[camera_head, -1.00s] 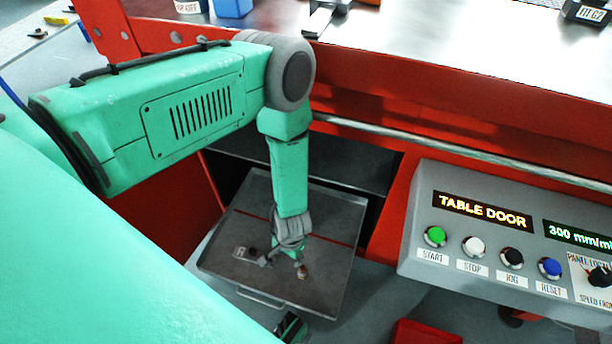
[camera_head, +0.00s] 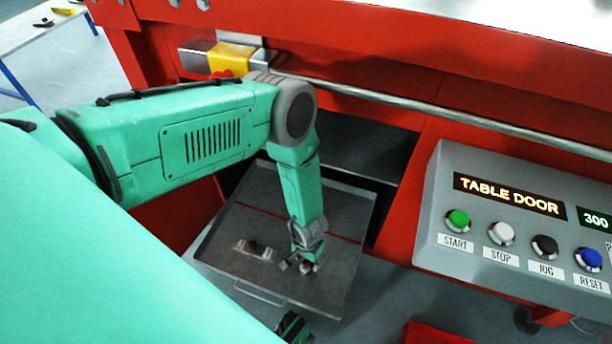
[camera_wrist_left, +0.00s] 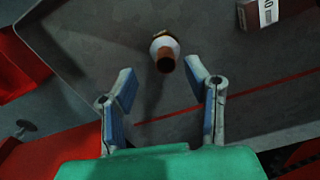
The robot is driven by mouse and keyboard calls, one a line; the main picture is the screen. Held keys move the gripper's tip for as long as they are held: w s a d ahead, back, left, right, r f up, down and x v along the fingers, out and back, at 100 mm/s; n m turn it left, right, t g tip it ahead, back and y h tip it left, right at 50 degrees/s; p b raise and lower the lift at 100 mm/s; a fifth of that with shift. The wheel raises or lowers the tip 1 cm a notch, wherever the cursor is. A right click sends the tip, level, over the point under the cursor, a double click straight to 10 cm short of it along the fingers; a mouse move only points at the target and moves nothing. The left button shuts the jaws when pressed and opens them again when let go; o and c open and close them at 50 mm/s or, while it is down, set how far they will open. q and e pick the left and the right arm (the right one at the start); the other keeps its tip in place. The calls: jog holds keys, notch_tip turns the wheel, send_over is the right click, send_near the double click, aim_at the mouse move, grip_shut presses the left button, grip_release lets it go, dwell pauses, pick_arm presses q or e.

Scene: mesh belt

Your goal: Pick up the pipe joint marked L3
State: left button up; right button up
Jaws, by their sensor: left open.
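A pipe joint (camera_wrist_left: 165,50) with a copper-coloured end and a white collar stands on the grey tray (camera_wrist_left: 80,40) in the left wrist view. I see no L3 mark on it. My left gripper (camera_wrist_left: 160,75) is open, and its two fingertips point toward the joint, one to each side and just short of it. In the head view my left gripper (camera_head: 302,264) hangs low over the tray, and the joint (camera_head: 306,268) shows only partly beneath it.
A dark fitting with a pale label (camera_head: 254,249) lies on the tray left of the gripper. The tray sits in a red frame (camera_head: 400,180) under the table edge. A grey control panel (camera_head: 440,225) with several buttons stands at the right.

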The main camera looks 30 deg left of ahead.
aim_at(306, 262)
pick_arm(q)
jog(key=f+b, duration=0.2)
jog(key=f, duration=0.1)
jog(key=f+b, duration=0.1)
jog(key=shift+w+a+f, duration=0.1)
jog(key=shift+a+f, duration=0.2)
jog(key=shift+f, duration=0.05)
grip_shut()
